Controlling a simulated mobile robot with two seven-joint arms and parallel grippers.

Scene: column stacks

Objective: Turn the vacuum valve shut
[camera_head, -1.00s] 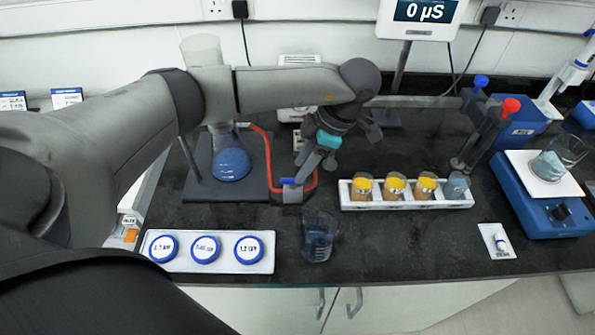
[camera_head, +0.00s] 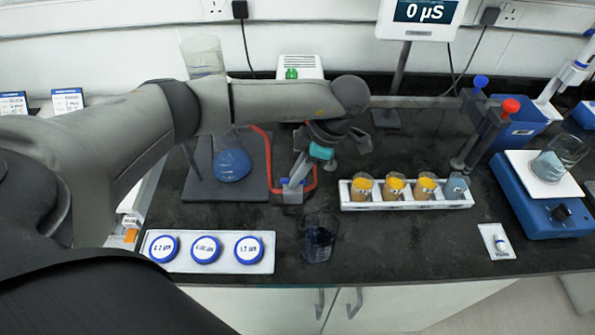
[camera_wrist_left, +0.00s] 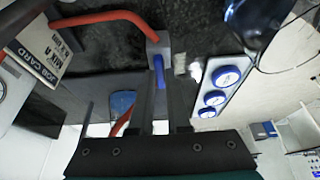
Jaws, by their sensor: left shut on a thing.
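The vacuum valve is a small grey block (camera_head: 292,197) with a blue handle (camera_head: 284,182), joined to the red hose (camera_head: 268,150) beside the flask stand. My left gripper (camera_head: 296,181) reaches down to it from the upper right, and its fingers partly hide the handle. In the left wrist view the blue handle (camera_wrist_left: 159,72) lies at the fingertips, along the line of the fingers, with the grey valve block (camera_wrist_left: 158,44) just beyond. The left gripper is shut on the handle. My right gripper is not in view.
A flask with a blue bottom (camera_head: 232,165) stands on a dark base left of the valve. A glass beaker (camera_head: 318,240) stands in front. A tray of blue-lidded dishes (camera_head: 225,262) lies front left, and a white rack of yellow-topped vials (camera_head: 405,203) to the right.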

